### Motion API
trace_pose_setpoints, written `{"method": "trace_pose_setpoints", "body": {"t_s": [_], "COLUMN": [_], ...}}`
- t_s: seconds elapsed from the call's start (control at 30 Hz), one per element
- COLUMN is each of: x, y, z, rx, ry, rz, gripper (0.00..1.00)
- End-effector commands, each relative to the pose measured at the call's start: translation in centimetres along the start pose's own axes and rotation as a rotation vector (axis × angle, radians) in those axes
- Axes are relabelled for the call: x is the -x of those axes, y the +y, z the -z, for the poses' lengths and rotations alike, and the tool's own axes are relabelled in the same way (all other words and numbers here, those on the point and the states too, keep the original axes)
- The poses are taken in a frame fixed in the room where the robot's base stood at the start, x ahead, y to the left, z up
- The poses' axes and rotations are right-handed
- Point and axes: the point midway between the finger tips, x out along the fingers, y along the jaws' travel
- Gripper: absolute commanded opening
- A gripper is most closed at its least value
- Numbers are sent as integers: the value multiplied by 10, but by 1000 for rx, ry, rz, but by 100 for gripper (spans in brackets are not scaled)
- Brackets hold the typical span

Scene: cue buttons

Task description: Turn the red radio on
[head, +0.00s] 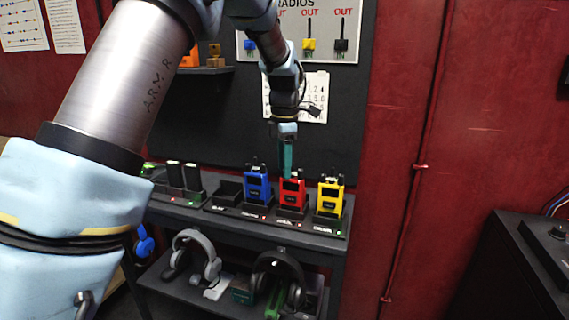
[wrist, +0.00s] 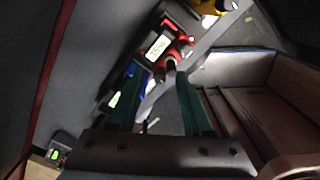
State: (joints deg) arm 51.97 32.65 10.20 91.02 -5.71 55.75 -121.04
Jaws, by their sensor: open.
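The red radio (head: 292,193) stands upright in a charger dock on the shelf top, between the blue radio (head: 257,185) and the yellow radio (head: 330,196). My gripper (head: 287,172) points down just above and behind the top of the red radio in the head view. In the wrist view the red radio (wrist: 160,50) shows its lit screen beyond the teal fingers of my gripper (wrist: 155,85). The fingers are apart with nothing clearly between them. I cannot tell whether a finger touches the radio's top. The radio's knobs are partly hidden in the head view.
An empty dock (head: 228,192) stands left of the blue radio, and several dark units (head: 182,176) stand farther left. Headphones (head: 278,275) lie on the lower shelf. A dark wall panel rises close behind the radios. A dark cabinet (head: 510,265) stands at the right.

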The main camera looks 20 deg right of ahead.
Motion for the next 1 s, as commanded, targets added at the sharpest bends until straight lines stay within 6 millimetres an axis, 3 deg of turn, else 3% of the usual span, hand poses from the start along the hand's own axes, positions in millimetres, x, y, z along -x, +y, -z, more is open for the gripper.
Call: {"method": "trace_pose_setpoints", "body": {"t_s": [0.13, 0.57, 1.0], "x": [0, 0, 1], "y": [0, 0, 0], "z": [0, 0, 0], "rx": [0, 0, -2], "ry": [0, 0, 0], "rz": [0, 0, 0], "gripper": [49, 0, 0]}}
